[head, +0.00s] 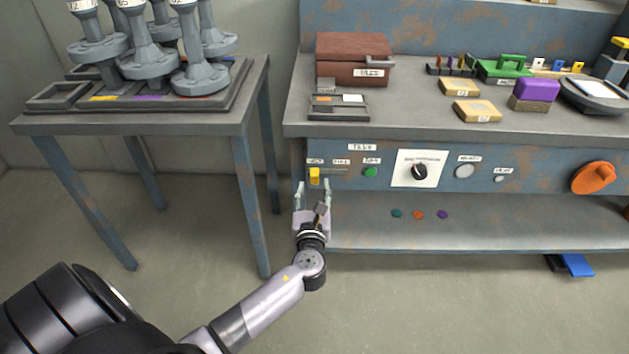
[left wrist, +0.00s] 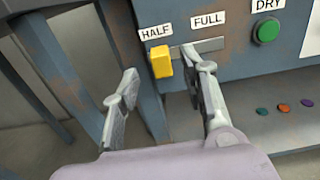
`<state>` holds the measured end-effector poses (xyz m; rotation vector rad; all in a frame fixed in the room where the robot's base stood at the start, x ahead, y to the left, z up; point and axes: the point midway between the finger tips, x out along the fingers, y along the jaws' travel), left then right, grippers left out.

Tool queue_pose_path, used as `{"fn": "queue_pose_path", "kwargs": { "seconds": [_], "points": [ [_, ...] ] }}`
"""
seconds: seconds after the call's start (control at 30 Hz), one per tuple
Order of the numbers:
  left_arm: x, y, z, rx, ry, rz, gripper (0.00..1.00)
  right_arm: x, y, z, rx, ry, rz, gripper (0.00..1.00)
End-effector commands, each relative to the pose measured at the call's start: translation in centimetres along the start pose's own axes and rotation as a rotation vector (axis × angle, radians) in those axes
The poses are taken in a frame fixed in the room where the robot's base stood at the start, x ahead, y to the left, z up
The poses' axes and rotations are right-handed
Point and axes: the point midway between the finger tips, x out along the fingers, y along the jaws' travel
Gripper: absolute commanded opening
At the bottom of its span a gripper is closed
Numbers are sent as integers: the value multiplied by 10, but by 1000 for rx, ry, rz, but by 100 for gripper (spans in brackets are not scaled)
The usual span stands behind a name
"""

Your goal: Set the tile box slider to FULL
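The tile box slider is a yellow knob (head: 314,177) at the left end of a short horizontal slot on the blue bench front. In the left wrist view the yellow knob (left wrist: 161,64) sits under the HALF label (left wrist: 156,32). The FULL label (left wrist: 208,20) is to its right, above the slot. My left gripper (head: 313,184) is open just in front of the knob. In the left wrist view its fingers (left wrist: 158,80) stand either side of the knob, the right one close to it; I cannot tell whether they touch. My right gripper is not in view.
A green DRY button (head: 370,172) and a black dial (head: 419,171) are to the right on the same panel. A brown box (head: 353,62) stands on the bench top. A side table (head: 130,124) is at left. The lower shelf (head: 500,222) is mostly clear.

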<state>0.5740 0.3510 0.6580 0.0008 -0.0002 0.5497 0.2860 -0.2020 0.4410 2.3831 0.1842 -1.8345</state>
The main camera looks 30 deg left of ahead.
Motion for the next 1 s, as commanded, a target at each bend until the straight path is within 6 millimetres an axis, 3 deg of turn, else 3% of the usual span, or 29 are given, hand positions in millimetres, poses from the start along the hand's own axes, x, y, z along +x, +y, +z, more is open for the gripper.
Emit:
{"fn": "queue_pose_path", "kwargs": {
  "seconds": [0.1, 0.3, 0.67, 1.0],
  "points": [
    [22, 0, -1, -1, -1, 2, 40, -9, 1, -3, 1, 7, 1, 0],
    [43, 0, -1, 0, 0, 1, 40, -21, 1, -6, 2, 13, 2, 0],
    [47, 0, 0, -1, 1, 0, 40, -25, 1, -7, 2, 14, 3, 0],
    [47, 0, 0, -1, 1, 0, 17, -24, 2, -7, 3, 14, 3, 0]
  ]
}}
